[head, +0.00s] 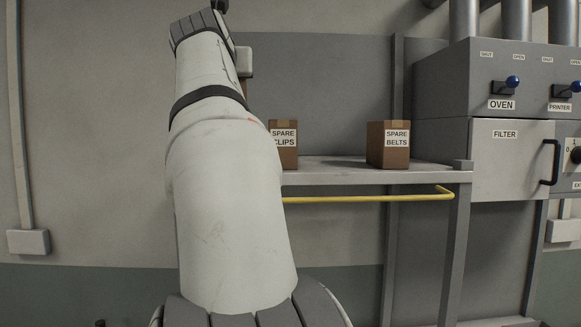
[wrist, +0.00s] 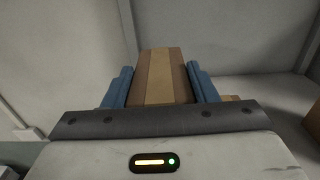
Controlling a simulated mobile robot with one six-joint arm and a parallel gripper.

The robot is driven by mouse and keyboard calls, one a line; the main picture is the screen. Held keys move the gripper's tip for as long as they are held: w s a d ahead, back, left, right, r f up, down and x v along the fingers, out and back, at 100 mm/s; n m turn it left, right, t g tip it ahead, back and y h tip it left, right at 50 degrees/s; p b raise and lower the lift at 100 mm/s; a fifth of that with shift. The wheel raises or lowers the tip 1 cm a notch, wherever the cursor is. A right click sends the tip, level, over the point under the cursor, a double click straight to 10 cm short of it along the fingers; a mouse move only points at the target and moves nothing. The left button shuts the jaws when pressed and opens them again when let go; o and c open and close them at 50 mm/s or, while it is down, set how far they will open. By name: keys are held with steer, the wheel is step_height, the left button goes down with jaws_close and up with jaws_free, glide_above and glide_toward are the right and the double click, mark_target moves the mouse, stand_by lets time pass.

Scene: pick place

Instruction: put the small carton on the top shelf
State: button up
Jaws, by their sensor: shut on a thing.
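In the wrist view, my gripper (wrist: 160,68) has its two blue fingers shut on a brown carton (wrist: 163,82) with a lighter tape strip down the middle. The carton's label, if any, is not visible there. In the head view my arm hides the gripper and the held carton. The metal shelf (head: 335,174) shows in the head view, with its left part behind my arm.
A carton labelled SPARE CLIPS (head: 287,150), partly hidden by my arm, and one labelled SPARE BELTS (head: 388,155) stand on the shelf with bare surface between them. A yellow rail (head: 370,198) runs below the shelf. A grey cabinet (head: 490,150) stands at the right.

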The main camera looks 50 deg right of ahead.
step_height(320, 180, down, 10)
steer(key=b, duration=0.2)
steer(key=shift+r+b, duration=0.2)
steer(key=shift+b, duration=0.2)
steer(key=shift+f, duration=0.1)
steer(key=shift+f, duration=0.15)
steer(key=o, duration=1.4)
steer(key=shift+r, duration=0.35)
steer(key=b+v, duration=0.3)
steer(key=v, duration=0.9)
steer(key=shift+f, duration=0.15)
